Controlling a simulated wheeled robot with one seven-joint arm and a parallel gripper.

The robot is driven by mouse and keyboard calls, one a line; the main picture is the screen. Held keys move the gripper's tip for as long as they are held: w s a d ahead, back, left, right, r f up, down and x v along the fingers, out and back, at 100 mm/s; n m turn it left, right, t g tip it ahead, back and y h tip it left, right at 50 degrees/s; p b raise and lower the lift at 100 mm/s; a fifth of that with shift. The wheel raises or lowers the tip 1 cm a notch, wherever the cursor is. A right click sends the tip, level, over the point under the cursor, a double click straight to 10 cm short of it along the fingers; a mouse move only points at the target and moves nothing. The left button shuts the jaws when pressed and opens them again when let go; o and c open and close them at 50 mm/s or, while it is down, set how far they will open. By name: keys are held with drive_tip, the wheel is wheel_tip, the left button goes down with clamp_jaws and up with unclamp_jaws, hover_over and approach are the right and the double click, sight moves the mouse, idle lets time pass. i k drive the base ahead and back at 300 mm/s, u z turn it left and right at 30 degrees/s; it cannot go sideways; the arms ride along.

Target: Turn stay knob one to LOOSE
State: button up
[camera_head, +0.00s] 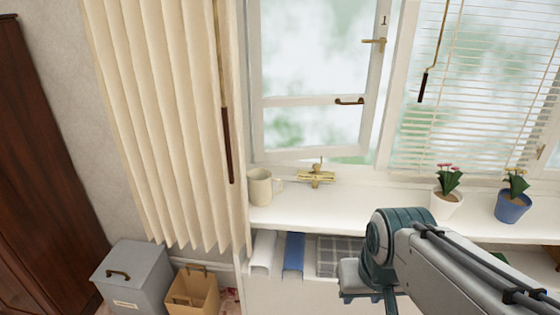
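The brass stay fitting (316,176) sits on the white window sill below the left casement (320,150), with a small upright knob (321,162) on top. No LOOSE marking is legible, and I cannot tell how the knob is turned. The casement has the number 1 on its frame and stands slightly open at its lower right. A brass latch handle (374,41) and a brown-and-brass pull handle (349,101) are on it. My gripper (368,297) is below the sill's front edge, in front of the shelf, apart from the stay; its fingers are mostly hidden by my arm.
A cream mug (259,187) stands just left of the stay. Potted flowers, one white (446,204) and one blue (512,206), stand to the right. A cream curtain (160,120) hangs left; a blind wand (422,87) hangs right. The sill between stay and white pot is clear.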

sight(316, 166)
drive_tip(key=u, duration=0.35)
drive_tip(key=i, duration=1.25)
drive_tip(key=z, duration=0.05)
